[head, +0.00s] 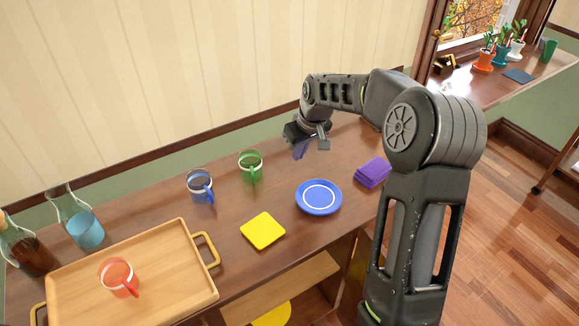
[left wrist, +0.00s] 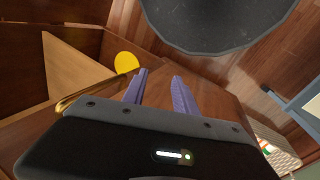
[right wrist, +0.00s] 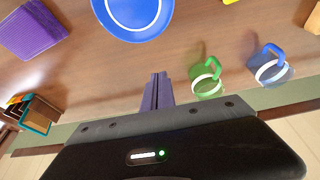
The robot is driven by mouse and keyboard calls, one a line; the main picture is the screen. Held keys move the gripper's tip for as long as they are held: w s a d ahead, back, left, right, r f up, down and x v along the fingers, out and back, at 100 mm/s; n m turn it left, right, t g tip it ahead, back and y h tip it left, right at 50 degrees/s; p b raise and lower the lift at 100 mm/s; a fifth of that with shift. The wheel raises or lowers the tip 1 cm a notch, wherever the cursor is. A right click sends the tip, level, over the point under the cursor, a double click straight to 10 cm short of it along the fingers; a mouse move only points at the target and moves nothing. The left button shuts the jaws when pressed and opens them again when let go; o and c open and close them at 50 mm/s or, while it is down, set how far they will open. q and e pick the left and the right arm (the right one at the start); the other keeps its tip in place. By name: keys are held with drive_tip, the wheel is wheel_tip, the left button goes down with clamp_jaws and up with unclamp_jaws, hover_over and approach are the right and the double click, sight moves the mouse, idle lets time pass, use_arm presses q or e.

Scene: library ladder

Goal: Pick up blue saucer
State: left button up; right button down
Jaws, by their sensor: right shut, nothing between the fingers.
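The blue saucer (head: 318,197), with a white ring, lies flat on the wooden tabletop. It also shows at the top of the right wrist view (right wrist: 135,14), partly cut off by the frame edge. My right gripper (head: 301,152) is above the back of the table, behind the saucer and apart from it. In the right wrist view its purple fingers (right wrist: 158,90) are together with nothing between them. My left gripper (left wrist: 160,85) shows only in the left wrist view. Its fingers are apart and empty, low near the cabinet's open shelves.
Purple coasters (head: 373,172) lie right of the saucer, a yellow square (head: 263,231) to its left. Green (head: 251,166) and blue (head: 200,186) mugs stand behind left. A wooden tray (head: 165,275) holds a red mug (head: 118,277). Bottles stand at far left.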

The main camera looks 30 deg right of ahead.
sight(315, 197)
drive_tip(key=shift+s+r, duration=0.1)
drive_tip(key=shift+s, duration=0.05)
drive_tip(key=p+x, duration=0.2)
drive_tip(key=x, duration=0.7)
drive_tip(key=shift+f, duration=0.3)
drive_tip(key=shift+s+d+p, duration=0.1)
drive_tip(key=shift+s+p, duration=0.1)
drive_tip(key=shift+p, duration=0.15)
drive_tip(key=s, duration=0.3)
drive_tip(key=shift+p, duration=0.4)
drive_tip(key=shift+f, duration=0.25)
drive_tip(key=shift+s, duration=0.1)
